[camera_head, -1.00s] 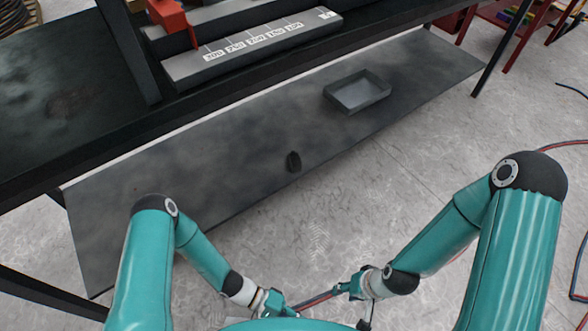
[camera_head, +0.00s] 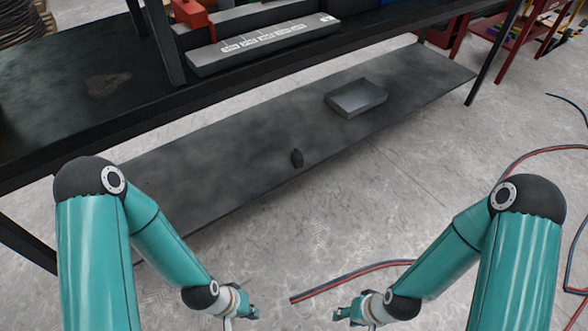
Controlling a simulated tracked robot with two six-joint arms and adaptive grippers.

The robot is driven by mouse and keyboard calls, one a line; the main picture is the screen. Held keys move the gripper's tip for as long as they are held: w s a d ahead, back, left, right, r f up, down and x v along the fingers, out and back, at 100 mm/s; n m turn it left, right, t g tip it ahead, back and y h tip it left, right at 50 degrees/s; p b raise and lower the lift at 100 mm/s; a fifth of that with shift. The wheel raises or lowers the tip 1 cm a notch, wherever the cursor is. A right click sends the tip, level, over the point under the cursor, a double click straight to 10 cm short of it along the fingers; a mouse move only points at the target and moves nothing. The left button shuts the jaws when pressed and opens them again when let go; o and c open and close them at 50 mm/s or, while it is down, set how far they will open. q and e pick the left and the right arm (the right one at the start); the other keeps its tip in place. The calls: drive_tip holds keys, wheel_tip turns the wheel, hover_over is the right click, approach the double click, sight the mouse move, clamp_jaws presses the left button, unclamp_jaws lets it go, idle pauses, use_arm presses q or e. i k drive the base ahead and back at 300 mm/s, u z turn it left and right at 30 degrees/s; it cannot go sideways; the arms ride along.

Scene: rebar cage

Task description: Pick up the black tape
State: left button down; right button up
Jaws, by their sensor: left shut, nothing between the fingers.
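My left gripper (camera_head: 252,313) is low in the picture, below and left of the tape. It is shut and empty, well apart from the tape. My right gripper (camera_head: 340,314) is low, below and right of the tape, and holds nothing that I can see. Its fingers are too small to tell whether they are open.
A grey open tray (camera_head: 356,97) sits on the lower shelf, right of the tape. The dark upper tabletop (camera_head: 60,100) overhangs the shelf's back. Red and blue hoses (camera_head: 345,280) lie on the floor between and beside my arms. The shelf around the tape is clear.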

sight(296, 156)
drive_tip(key=k, duration=0.75)
drive_tip(key=z, duration=0.55)
drive_tip(key=i, duration=1)
drive_tip(key=z, duration=0.35)
drive_tip(key=i, duration=0.95)
drive_tip(key=u, duration=0.5)
